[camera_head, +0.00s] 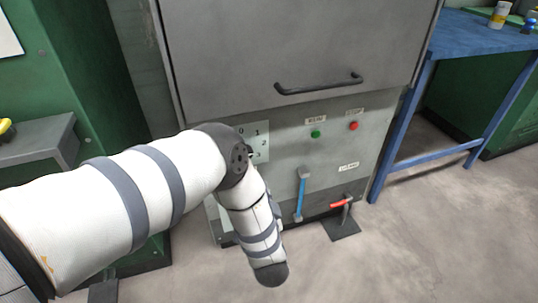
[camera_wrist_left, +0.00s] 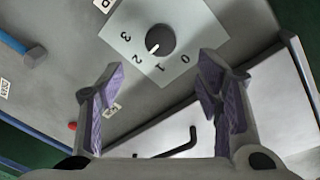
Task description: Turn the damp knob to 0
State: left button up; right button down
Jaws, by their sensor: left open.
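The dark round knob (camera_wrist_left: 160,40) sits on a white dial plate (camera_wrist_left: 200,28) in the left wrist view, with the numerals 0, 1, 2 and 3 around it. Its white mark points toward the 2. My left gripper (camera_wrist_left: 162,76) is open, with purple-padded fingers apart. In the picture, the knob lies just beyond the fingertips, between their lines; they do not appear to touch it. In the head view the dial plate (camera_head: 261,150) is partly covered by my left arm, which hides the knob and the left gripper. My right gripper is not in view.
The grey cabinet (camera_head: 295,45) has a black bar handle (camera_head: 320,85), a green button (camera_head: 315,134), a red button (camera_head: 353,126) and a blue lever (camera_head: 300,195). A red-handled pedal (camera_head: 341,203) stands at its foot. A blue table (camera_head: 480,32) stands at right. The front floor is clear.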

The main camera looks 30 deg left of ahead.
pick_arm(q)
jog(key=b+x, duration=0.1)
jog(key=x, duration=0.9)
jog(key=shift+a, duration=0.15)
jog(key=shift+s, duration=0.1)
jog(key=c, duration=1.2)
